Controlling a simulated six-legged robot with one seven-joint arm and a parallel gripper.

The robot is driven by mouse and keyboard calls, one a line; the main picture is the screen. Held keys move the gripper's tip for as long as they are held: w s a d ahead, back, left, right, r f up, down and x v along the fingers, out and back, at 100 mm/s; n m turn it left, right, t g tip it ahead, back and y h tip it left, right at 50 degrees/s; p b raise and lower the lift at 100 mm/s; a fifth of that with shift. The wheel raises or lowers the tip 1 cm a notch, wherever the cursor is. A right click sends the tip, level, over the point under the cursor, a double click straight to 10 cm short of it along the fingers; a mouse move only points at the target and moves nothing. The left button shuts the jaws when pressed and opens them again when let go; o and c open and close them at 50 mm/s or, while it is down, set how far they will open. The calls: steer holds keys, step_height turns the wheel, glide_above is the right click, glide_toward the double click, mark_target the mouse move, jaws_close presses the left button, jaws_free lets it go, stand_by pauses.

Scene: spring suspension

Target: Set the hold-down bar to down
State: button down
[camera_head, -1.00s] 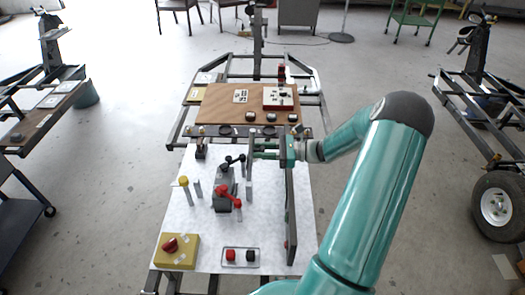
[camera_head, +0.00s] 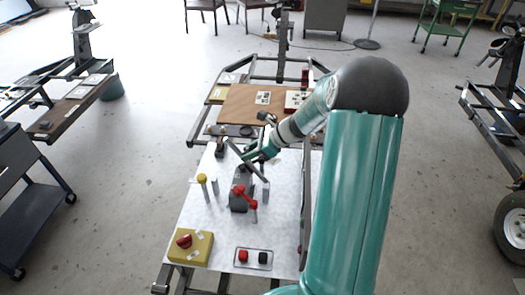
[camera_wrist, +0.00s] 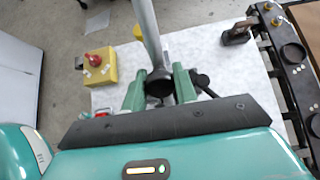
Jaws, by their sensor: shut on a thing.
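My gripper (camera_head: 256,152) is shut on a grey bar (camera_head: 236,149), which looks like the hold-down bar, over the white panel (camera_head: 192,228). The bar slants from upper left to lower right in the head view. In the wrist view the bar (camera_wrist: 149,32) runs up from between my green fingertips (camera_wrist: 160,88), with a dark round end there. Its pivot is hidden or too small to tell. A red-handled lever (camera_head: 246,196) on a grey block stands just in front of my gripper. A dark-knobbed lever (camera_wrist: 204,84) shows right of my fingers.
A yellow box with a red knob (camera_head: 190,246) is at the front left. A yellow-topped post (camera_head: 202,180) and short grey posts stand near the levers. A brown board (camera_head: 238,104) lies behind.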

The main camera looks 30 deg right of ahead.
steer(key=w+a+f+g+h, duration=0.6)
steer(key=f+h, duration=0.3)
steer(key=f, duration=0.2)
steer(key=shift+a+g, duration=0.4)
steer(key=shift+a, duration=0.45)
steer(key=shift+s, duration=0.1)
steer(key=c, duration=1.1)
jaws_free()
steer(key=r, duration=0.9)
steer(key=a+r, duration=0.1)
steer(key=r, duration=0.3)
steer(key=shift+w+r, duration=0.3)
steer(key=shift+w, duration=0.1)
